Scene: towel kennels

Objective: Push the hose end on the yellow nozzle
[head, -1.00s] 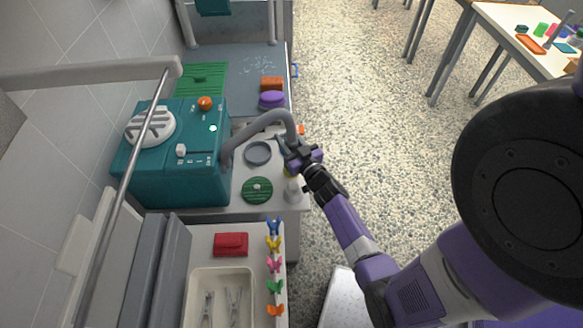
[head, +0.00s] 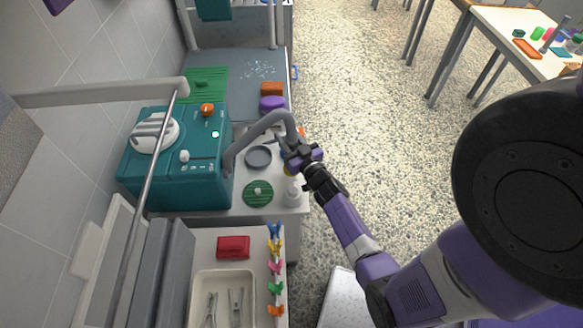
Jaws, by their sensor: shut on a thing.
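The grey hose (head: 262,127) arches out of the side of the teal machine (head: 172,172) and comes down at my gripper. My gripper (head: 299,157) is shut on the hose near its end, above the white counter's right edge. A small patch of yellow (head: 289,170) shows just below my gripper; it may be the yellow nozzle, mostly hidden. I cannot tell whether the hose end touches it or stands apart from it.
On the counter (head: 225,202) are a grey round dish (head: 258,157), a green round disc (head: 258,192) and a white bottle (head: 293,191). A cream tray with tools (head: 222,275), a red box (head: 233,247) and coloured clips (head: 275,267) lie nearer. Open floor lies right.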

